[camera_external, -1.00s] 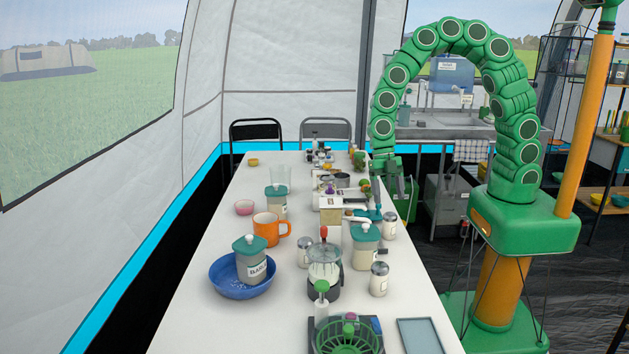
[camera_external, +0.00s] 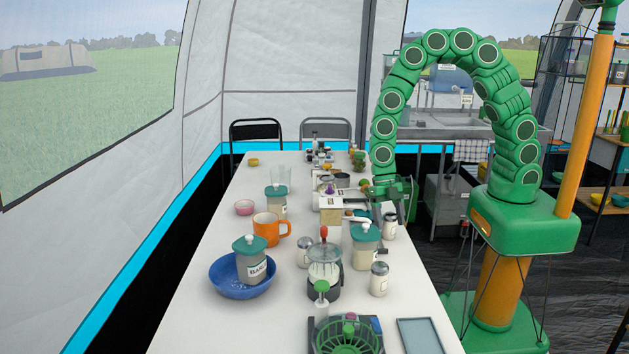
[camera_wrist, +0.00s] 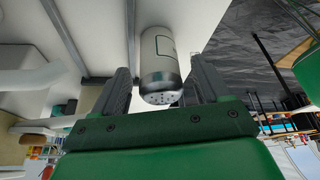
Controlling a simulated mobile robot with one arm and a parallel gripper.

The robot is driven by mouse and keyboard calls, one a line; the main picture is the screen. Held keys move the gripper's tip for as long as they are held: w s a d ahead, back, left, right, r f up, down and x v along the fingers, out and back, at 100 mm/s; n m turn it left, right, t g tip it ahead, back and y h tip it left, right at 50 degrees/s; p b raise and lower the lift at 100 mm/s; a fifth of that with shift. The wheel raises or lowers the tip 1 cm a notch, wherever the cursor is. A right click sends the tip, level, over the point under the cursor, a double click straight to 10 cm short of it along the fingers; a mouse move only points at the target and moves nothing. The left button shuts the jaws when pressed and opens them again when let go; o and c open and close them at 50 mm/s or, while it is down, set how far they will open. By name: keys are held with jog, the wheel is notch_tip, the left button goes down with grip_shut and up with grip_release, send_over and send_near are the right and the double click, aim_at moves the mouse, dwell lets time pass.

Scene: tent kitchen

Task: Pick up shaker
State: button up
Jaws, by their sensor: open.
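A white shaker with a silver perforated cap (camera_wrist: 160,70) shows in the wrist view between the two dark fingers of my gripper (camera_wrist: 160,78). The fingers are open on either side of it, with a gap visible on the left; contact on the right is hard to tell. In the external view my gripper (camera_external: 388,200) is low at the table's right edge, close above a white shaker (camera_external: 389,226). Two similar shakers stand nearer the camera, one at the right edge (camera_external: 379,279) and one by the blender (camera_external: 304,252).
A teal-lidded jar (camera_external: 365,250) stands left of the shaker under my gripper. An orange mug (camera_external: 270,230), a blue bowl (camera_external: 225,283) with a labelled jar in it and a blender (camera_external: 324,272) crowd the white table (camera_external: 205,325). Free floor lies right of the table.

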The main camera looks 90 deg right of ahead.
jog(key=shift+a+f, duration=0.15)
jog(key=shift+f, duration=0.25)
jog(key=c, duration=1.1)
jog(key=shift+r, duration=0.1)
